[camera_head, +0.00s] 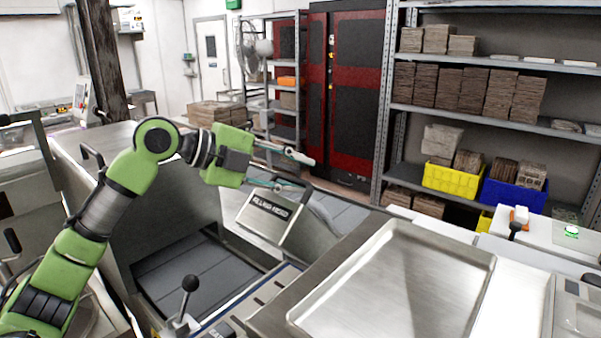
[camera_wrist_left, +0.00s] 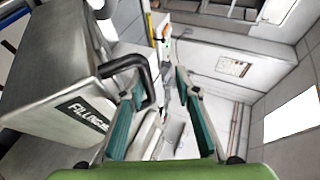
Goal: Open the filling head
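The filling head (camera_head: 262,222) is a grey metal box with a dark "FILLING HEAD" label, in the middle of the head view. Its black bar handle (camera_head: 295,208) stands out on its right side. In the left wrist view the filling head (camera_wrist_left: 50,85) fills the left side, and its handle (camera_wrist_left: 147,78) reaches in near the left finger's tip. My left gripper (camera_head: 297,173) is open, just above the filling head and by the handle. In the left wrist view its two teal fingers (camera_wrist_left: 160,85) are wide apart; contact with the handle cannot be told. My right gripper is not in view.
A shallow metal tray (camera_head: 470,258) lies at the front right. A black-knobbed lever (camera_head: 190,284) stands at the front, beside a recessed grey bay (camera_head: 190,270). Shelves (camera_head: 470,110) with stacked blocks and a yellow bin (camera_head: 455,182) stand behind.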

